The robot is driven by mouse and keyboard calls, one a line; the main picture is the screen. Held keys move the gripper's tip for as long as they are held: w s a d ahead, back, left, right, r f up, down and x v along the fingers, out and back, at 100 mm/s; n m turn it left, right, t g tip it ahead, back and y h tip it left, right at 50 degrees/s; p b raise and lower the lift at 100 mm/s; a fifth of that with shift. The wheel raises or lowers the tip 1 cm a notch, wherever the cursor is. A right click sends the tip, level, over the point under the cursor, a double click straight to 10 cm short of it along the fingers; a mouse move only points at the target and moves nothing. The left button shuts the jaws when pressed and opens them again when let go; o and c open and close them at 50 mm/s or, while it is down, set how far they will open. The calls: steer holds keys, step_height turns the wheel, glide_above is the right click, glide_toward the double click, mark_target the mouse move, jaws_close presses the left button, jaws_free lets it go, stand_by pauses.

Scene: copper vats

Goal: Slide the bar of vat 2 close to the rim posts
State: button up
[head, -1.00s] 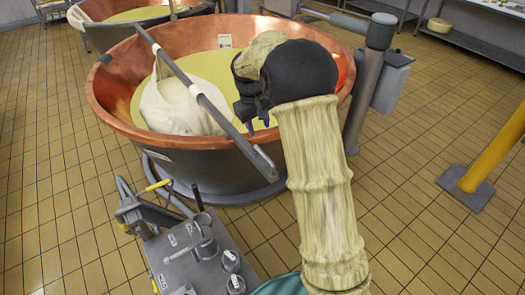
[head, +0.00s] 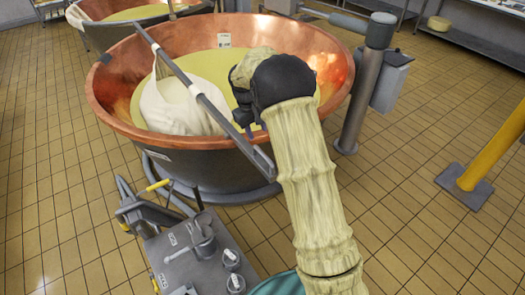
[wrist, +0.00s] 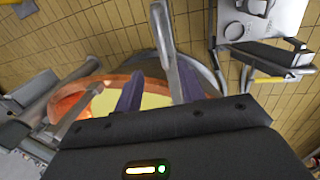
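The grey bar (head: 186,83) lies across the near copper vat (head: 108,104), running from its far left rim to past its near rim. A white cloth bundle (head: 178,105) hangs from it over the pale yellow liquid. The vat's labels are too small to read. My gripper (head: 247,128) is above the near right part of the vat, just right of the bar. In the wrist view its two fingers (wrist: 160,90) are apart, and the bar (wrist: 163,35) reaches in between or just beyond them; contact cannot be told. I cannot clearly make out the rim posts.
A grey post (head: 366,85) with a box stands at the vat's right. A grey machine with handles (head: 190,255) stands in front of the vat. Another copper vat (head: 100,20) is at the back left. A yellow post (head: 492,150) is at the right, with free tiled floor between.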

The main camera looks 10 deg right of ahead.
mark_target(263, 154)
steer(key=f, duration=0.4)
steer(key=d+f+p, duration=0.1)
steer(key=f, duration=0.3)
steer(key=w+d+f+p, duration=0.1)
steer(key=f, duration=0.3)
steer(key=shift+d+f, duration=0.15)
steer(key=shift+f, duration=0.05)
steer(key=shift+s, duration=0.1)
steer(key=c, duration=0.4)
jaws_close()
